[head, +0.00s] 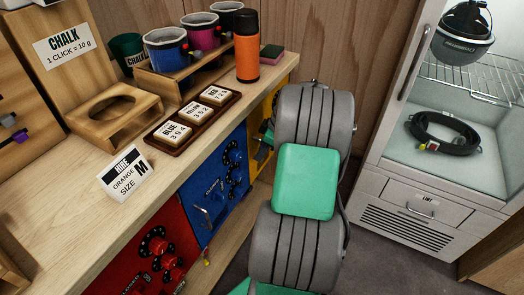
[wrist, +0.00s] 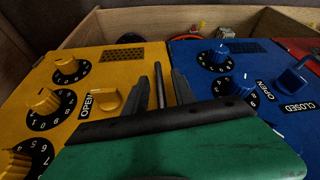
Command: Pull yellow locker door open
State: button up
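The yellow locker door (wrist: 100,62) fills the left of the wrist view, with black-ringed yellow dials, a vent and a yellow knob (wrist: 110,99) beside an OPEN label. In the head view only a strip of the yellow door (head: 262,150) shows past my arm. My gripper (wrist: 160,88) is in front of the door. Its two dark fingers are apart, with a thin dark upright bar (wrist: 159,82), which looks like the door's handle, between them. Gaps show on both sides of the bar. I cannot tell whether the door is ajar.
The blue door (wrist: 235,65) is beside the yellow one, with a CLOSED label; the red door (head: 148,258) is nearer in the head view. The wooden counter (head: 75,165) above holds cups, number tiles and an orange flask (head: 247,50). A grey cabinet (head: 400,190) stands at the right.

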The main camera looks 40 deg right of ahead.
jog(key=shift+c, duration=0.3)
grip_shut()
dwell(1.0)
